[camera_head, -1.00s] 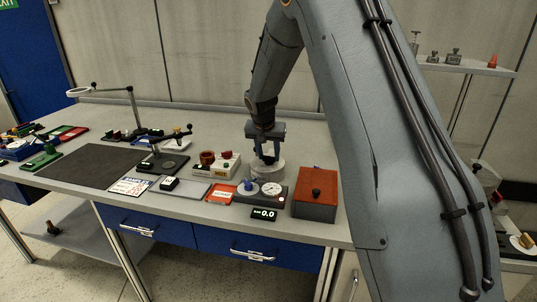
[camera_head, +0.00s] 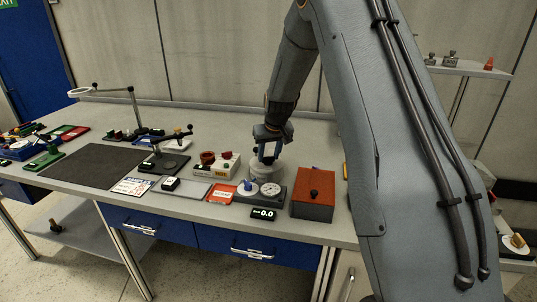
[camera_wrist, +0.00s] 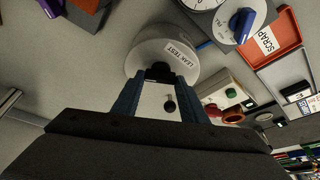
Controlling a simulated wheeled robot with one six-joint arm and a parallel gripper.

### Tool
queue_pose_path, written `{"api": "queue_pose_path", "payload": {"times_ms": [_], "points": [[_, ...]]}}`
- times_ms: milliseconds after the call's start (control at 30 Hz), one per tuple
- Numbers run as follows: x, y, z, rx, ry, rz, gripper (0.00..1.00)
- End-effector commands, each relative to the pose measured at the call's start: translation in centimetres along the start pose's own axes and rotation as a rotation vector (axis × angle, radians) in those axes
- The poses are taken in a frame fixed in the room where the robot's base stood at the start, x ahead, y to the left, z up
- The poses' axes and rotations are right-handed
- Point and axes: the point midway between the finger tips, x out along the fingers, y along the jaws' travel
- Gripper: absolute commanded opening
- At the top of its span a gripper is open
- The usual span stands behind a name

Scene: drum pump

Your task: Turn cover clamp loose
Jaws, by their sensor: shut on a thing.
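A pale round pot labelled LEAK TEST stands on the bench behind the gauge unit (camera_head: 272,198); the pot (camera_head: 263,172) shows below my gripper and also in the wrist view (camera_wrist: 184,57). A dark clamp piece (camera_wrist: 159,73) sits on the pot's top, between my blue fingertips. I take it to be the cover clamp, mostly hidden by the fingers. My gripper (camera_head: 268,153) is shut on it, and its fingers (camera_wrist: 157,82) flank it in the wrist view. How far the clamp is turned cannot be told.
The gauge unit with a blue knob and a lit display (camera_head: 263,214) stands in front of the pot. A red-brown box (camera_head: 314,195) is at its right. A red SCRAP tray (camera_head: 221,194) and a pale box with red and green buttons (camera_head: 228,165) are at its left.

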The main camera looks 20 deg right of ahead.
Motion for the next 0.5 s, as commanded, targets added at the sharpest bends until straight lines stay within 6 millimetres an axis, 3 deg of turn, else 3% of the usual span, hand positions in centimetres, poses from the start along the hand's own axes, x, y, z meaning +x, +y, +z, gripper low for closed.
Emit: {"api": "queue_pose_path", "payload": {"times_ms": [500], "points": [[0.52, 0.38, -0.19, -0.41, 0.003, -0.17, 0.17]]}}
